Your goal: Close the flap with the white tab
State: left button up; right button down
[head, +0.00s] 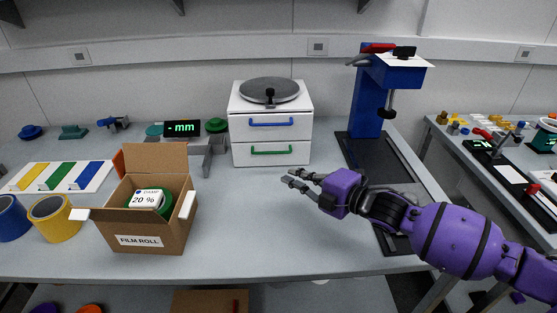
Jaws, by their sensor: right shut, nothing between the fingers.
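An open cardboard box (150,234) labelled "FILM ROLL" stands on the bench at the left. Its back flap (155,158) stands upright. A white tab (78,214) sticks out at the box's left side, and another white patch (187,204) shows on the flap at its right side. A green roll (163,210) with a label reading "20 %" sits inside the box. My right gripper (292,179) is purple with grey fingers, shut and empty. It is above the bench, well to the right of the box and apart from it. My left gripper is not in view.
A white drawer cabinet (271,152) stands behind my right gripper. A blue stand (365,105) is at the back right. A yellow tape roll (55,219) stands close to the box's left. The bench between box and gripper (245,220) is clear.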

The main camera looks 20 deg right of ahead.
aim_at(78, 214)
jog(key=k+l, duration=0.75)
jog(key=k, duration=0.1)
